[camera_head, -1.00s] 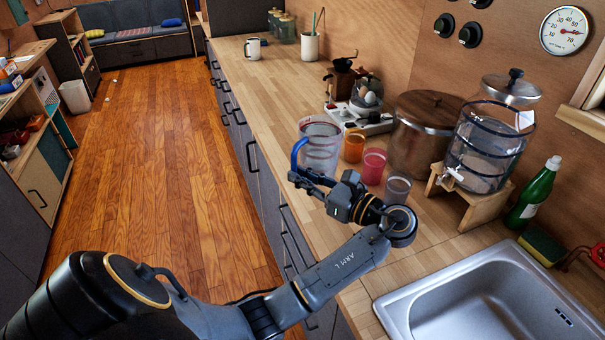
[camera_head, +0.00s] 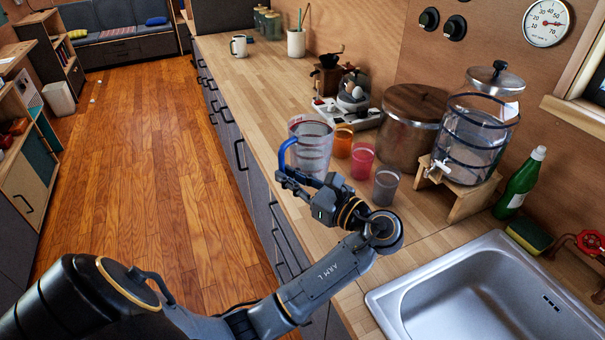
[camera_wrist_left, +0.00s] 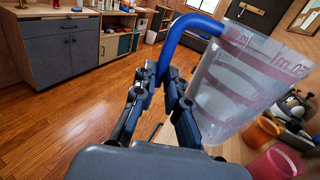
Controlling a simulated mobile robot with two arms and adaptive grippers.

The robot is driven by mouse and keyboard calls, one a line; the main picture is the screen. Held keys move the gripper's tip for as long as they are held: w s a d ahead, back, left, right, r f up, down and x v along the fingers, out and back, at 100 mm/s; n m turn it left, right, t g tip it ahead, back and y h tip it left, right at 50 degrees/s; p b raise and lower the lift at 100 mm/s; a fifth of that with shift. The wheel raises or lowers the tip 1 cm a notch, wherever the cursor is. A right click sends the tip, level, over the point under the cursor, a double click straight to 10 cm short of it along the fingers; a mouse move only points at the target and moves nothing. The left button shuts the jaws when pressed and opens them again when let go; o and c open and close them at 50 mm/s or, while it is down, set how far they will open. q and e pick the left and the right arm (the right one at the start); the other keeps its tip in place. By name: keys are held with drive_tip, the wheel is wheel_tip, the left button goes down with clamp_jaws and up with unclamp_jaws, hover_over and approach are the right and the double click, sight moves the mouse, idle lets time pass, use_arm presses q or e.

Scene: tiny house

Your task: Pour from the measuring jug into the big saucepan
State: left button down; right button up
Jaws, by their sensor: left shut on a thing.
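The measuring jug (camera_head: 313,150) is clear with red markings and a blue handle (camera_head: 284,155). It stands about upright by the counter's front edge; I cannot tell whether its base touches the counter. My left gripper (camera_head: 290,180) is shut on the lower part of the handle. In the left wrist view, the gripper's fingers (camera_wrist_left: 162,88) close around the blue handle, and the jug (camera_wrist_left: 235,85) is to their right. The jug looks empty or holds something clear; I cannot tell which. I cannot make out a saucepan in either view. My right gripper is not in view.
Orange (camera_head: 343,141), pink (camera_head: 361,160) and grey (camera_head: 386,187) cups stand close right of the jug. The sink (camera_head: 460,290) is at the front right. The counter's far stretch (camera_head: 245,95) is mostly clear.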

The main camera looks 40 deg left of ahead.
use_arm(q)
drive_tip(key=s+d+f+m+t+h, duration=0.3)
drive_tip(key=s+d+m+t+h, duration=0.1)
drive_tip(key=d+m+t+h, duration=0.4)
drive_tip(key=s+d+f+m+t+h, duration=0.3)
drive_tip(key=s+d+m+t+h, duration=0.1)
drive_tip(key=d+m+t+h, duration=0.5)
drive_tip(key=shift+h, duration=0.5)
drive_tip(key=shift+s+f, duration=0.1)
drive_tip(key=shift+s, duration=0.15)
